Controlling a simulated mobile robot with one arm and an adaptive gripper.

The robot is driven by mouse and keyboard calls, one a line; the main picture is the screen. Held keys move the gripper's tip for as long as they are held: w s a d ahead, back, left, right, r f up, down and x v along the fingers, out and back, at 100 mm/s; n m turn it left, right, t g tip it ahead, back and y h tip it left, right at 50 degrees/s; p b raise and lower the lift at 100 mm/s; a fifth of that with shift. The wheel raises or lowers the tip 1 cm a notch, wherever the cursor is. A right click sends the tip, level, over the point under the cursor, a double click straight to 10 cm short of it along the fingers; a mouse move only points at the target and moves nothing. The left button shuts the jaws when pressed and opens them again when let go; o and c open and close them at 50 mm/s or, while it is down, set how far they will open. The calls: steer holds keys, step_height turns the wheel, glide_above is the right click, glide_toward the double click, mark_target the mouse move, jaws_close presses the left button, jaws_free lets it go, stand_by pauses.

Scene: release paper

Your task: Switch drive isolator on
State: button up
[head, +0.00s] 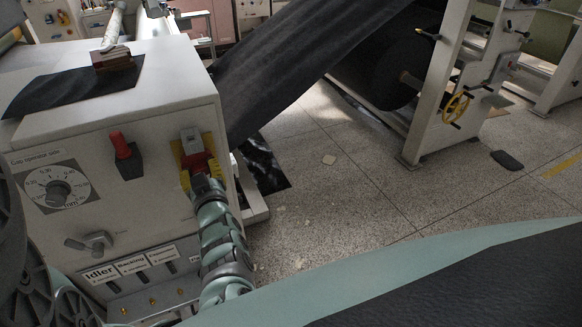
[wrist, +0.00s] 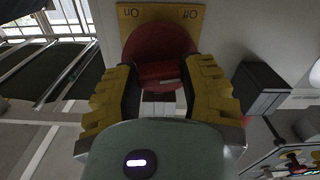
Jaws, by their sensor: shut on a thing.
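The drive isolator is a red rotary knob (wrist: 158,42) on a yellow plate (wrist: 188,14) marked On and Off. The lettering is upside down in the wrist view. In the head view the yellow plate (head: 177,153) sits at the upper right of the white cabinet's front, and the red knob (head: 197,160) is partly hidden by my gripper (head: 200,177). My gripper, also in the wrist view (wrist: 160,78), is shut on the knob's handle, with a yellow-padded finger on each side. I cannot tell which mark the handle points to.
The white cabinet (head: 130,95) also carries a red-and-black lever (head: 125,155), a round dial (head: 60,188), a grey handle (head: 92,241) and labelled toggles (head: 132,265). A black sheet (head: 270,80) slopes past its right side. Speckled floor (head: 340,190) lies open to the right.

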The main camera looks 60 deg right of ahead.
steer(key=shift+f+m, duration=0.1)
steer(key=shift+m, duration=0.9)
steer(key=o, duration=1.2)
steer(key=v, duration=1.2)
